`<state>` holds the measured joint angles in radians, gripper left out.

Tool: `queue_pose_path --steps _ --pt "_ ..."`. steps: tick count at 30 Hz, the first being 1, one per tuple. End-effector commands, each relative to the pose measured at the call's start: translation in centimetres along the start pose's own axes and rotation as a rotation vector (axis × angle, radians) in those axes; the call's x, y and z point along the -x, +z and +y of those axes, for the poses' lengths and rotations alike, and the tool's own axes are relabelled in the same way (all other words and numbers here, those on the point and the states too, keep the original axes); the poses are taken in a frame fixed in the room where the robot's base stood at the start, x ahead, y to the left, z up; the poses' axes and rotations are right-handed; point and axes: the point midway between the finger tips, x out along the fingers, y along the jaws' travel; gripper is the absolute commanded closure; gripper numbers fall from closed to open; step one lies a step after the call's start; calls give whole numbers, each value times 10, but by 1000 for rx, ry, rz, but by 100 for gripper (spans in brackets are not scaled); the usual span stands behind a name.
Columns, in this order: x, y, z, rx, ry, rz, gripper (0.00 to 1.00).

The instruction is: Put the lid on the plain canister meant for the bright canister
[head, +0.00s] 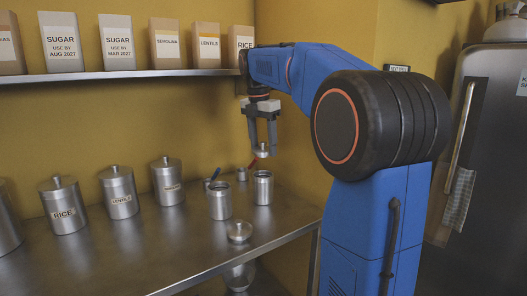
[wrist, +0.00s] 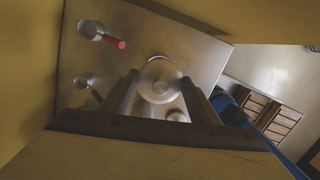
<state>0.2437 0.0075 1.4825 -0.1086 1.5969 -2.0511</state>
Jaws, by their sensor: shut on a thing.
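My gripper (head: 262,146) is shut on a small steel lid (head: 262,151), which hangs in the air above the counter. The lid also shows between the fingers in the wrist view (wrist: 160,82). Two unlabelled, open-topped steel canisters stand upright below: a left one (head: 219,203) and a right one (head: 263,189). The held lid appears roughly over the right one, apart from it. I cannot tell surely which canister is plain and which bright. A second lid (head: 239,231) lies on the counter in front of them.
Lidded steel canisters, labelled RICE (head: 64,208), LENTILS (head: 120,194) and one more (head: 167,182), stand left. Scoops with a blue handle (head: 215,174) and a red handle (wrist: 115,43) lie behind the open canisters. A shelf (head: 120,75) with packets runs above. The counter's front is mostly clear.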

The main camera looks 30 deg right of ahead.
Motion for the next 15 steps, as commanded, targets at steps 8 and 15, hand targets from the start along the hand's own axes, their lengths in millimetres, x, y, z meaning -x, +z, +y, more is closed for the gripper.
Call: queue_pose_path --steps 8,15 --pt "-17 -2 0 0 -2 1 65" --pt "-37 -5 0 0 -2 1 65"
